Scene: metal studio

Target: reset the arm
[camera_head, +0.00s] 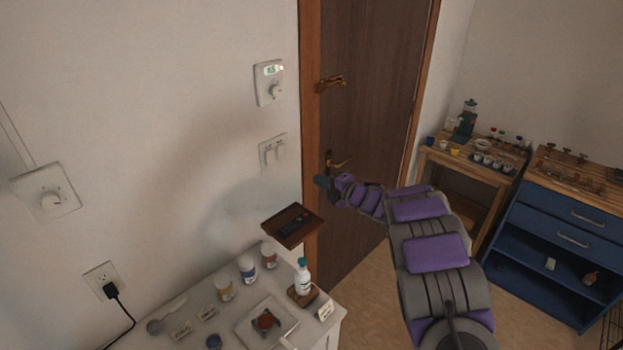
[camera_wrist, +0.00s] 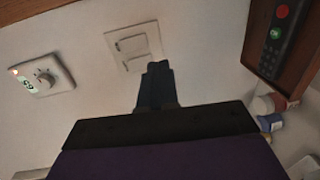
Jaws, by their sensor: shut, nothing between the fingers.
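My arm, grey with purple pads, reaches from the bottom right toward the wall beside the door in the head view. My gripper (camera_head: 322,181) is at its far end, in front of the door frame and near the wall switch plate. In the wrist view my gripper (camera_wrist: 157,70) is shut and empty, its dark fingers together. The fingertips appear just below the white switch plate (camera_wrist: 133,46), which also shows in the head view (camera_head: 273,151). I cannot tell whether they touch it.
A brown tray with a remote (camera_head: 292,226) sits just below my gripper. A white cabinet (camera_head: 331,328) with jars and a bottle (camera_head: 303,278) stands below. A thermostat (camera_head: 269,82) is on the wall. The brown door (camera_head: 370,120) is behind my arm; a blue drawer unit (camera_head: 545,245) stands right.

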